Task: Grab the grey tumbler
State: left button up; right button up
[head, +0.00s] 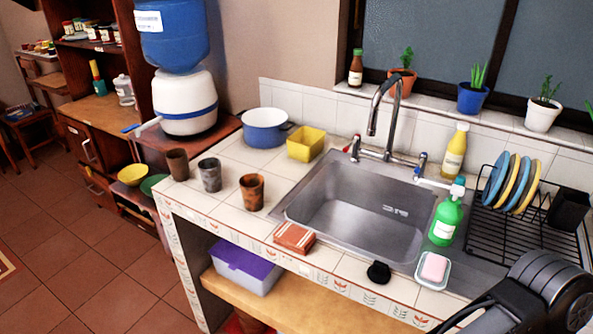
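The grey tumbler (211,177) stands upright on the white tiled counter, left of the sink. It is the middle one of three tumblers in a slanting row. A dark brown tumbler (177,164) stands behind it to the left, and a rusty brown tumbler (252,191) stands in front of it to the right. All three stand apart. A dark part of my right arm shows at the bottom right corner, far from the grey tumbler; I can make out no fingertips on it. My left gripper is not in view.
A blue pot (265,133) and a yellow container (305,146) stand behind the tumblers. A brick-coloured box (294,238) lies at the counter's front edge. The sink (362,215) has a tall faucet (377,110). A water dispenser (187,100) stands at the left. Tiles around the tumblers are clear.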

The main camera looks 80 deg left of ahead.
aim_at(209, 168)
jog(key=i+j, duration=0.4)
jog(key=u, duration=3.75)
